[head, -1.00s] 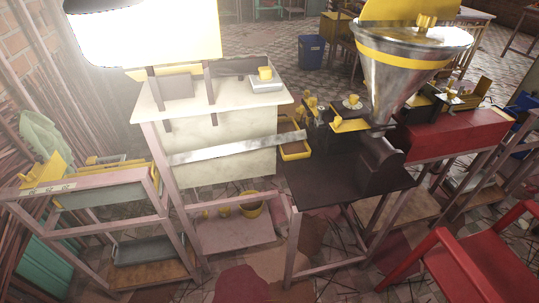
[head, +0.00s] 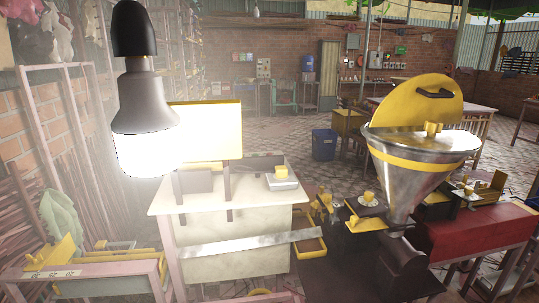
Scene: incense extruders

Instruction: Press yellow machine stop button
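A machine with a large steel funnel (head: 411,178) stands at the right, with a yellow band around the funnel and a raised yellow lid (head: 412,101) with a dark handle. Its dark body (head: 405,262) is below the funnel. Small yellow parts (head: 367,223) sit to the left of the funnel. I cannot make out a stop button or tell which part it is at this size. My gripper is not in view.
A red machine body (head: 478,230) is at the right. A blue bin (head: 324,144) stands behind on open tiled floor.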

